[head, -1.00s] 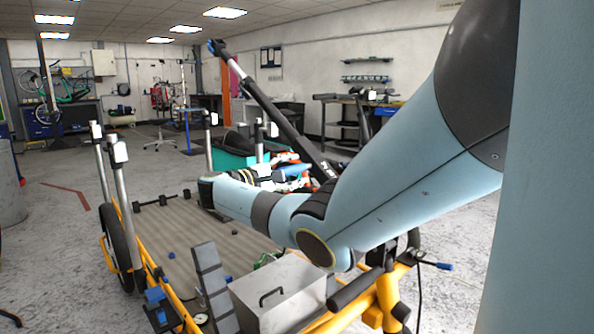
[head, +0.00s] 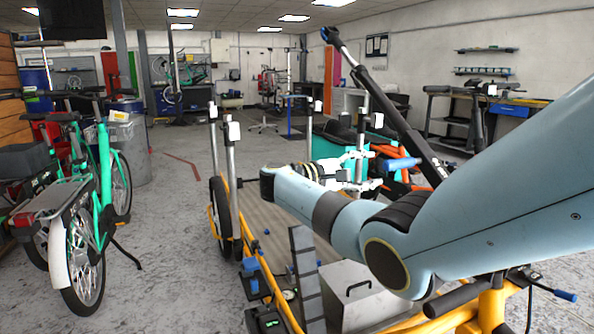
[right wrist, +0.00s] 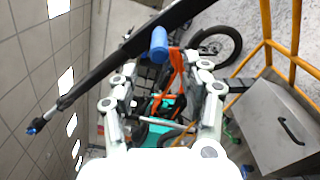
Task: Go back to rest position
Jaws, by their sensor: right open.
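My right gripper (head: 372,170) is above the cargo bike's flat bed (head: 285,215) in the head view, at the end of my pale blue arm. In the right wrist view its two white fingers (right wrist: 160,95) stand apart with nothing held between them. Beyond the fingers are an orange frame part and a teal box (right wrist: 160,112). My left gripper is not in view.
A metal box (head: 350,295) with a black handle sits at the near end of the bed. Green bikes (head: 100,175) stand at the left. A long black bar (head: 390,105) slants up behind my arm. Grey floor between bikes and cargo bike is clear.

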